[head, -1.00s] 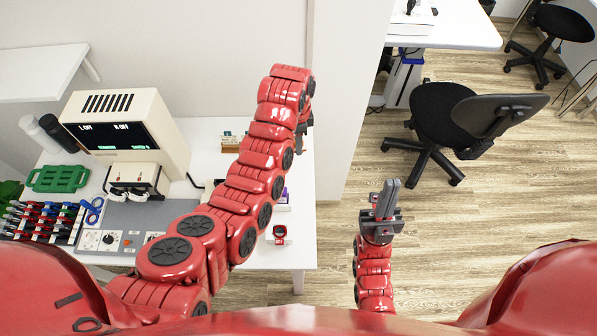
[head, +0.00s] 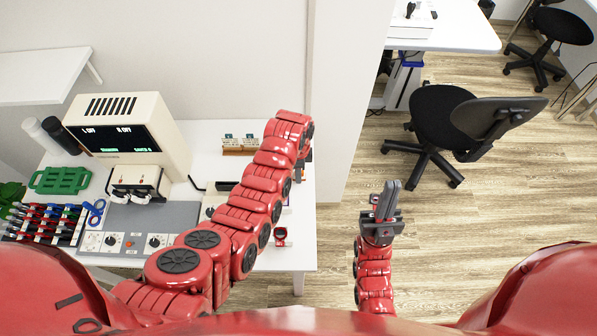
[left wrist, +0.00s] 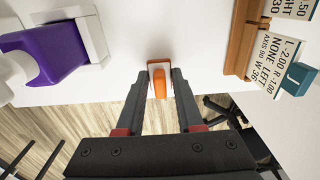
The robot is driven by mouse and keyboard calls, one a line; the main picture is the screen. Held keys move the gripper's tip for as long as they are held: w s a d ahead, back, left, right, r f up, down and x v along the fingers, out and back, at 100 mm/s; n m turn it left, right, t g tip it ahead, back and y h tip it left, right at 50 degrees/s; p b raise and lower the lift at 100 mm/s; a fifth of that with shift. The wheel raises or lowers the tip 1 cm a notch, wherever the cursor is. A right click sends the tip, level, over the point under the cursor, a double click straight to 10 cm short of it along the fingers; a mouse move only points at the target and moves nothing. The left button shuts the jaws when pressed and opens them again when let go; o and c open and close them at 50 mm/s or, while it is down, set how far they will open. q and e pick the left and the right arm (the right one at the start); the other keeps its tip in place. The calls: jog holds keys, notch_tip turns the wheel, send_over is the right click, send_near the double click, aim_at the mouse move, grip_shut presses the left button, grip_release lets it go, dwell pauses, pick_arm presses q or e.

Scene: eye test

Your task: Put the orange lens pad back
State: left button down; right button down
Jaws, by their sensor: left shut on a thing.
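The orange lens pad (left wrist: 160,82) is between the fingertips of my left gripper (left wrist: 158,88) in the left wrist view, with a pale frame around its upper part. My left gripper is shut on it. Behind the pad is the white tabletop; I cannot tell whether the pad touches it.
A wooden rack with lettered cards (left wrist: 246,38) stands at right in the wrist view, and in the head view (head: 240,151). A purple and white bottle (left wrist: 52,42) is at left. A small red holder (head: 280,236) is near the table's edge.

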pick_arm(q)
jog(key=shift+f, duration=0.5)
jog(key=shift+f, duration=0.25)
jog(key=c, duration=0.5)
grip_release()
jog(key=shift+r, duration=0.1)
jog(key=shift+c, duration=0.2)
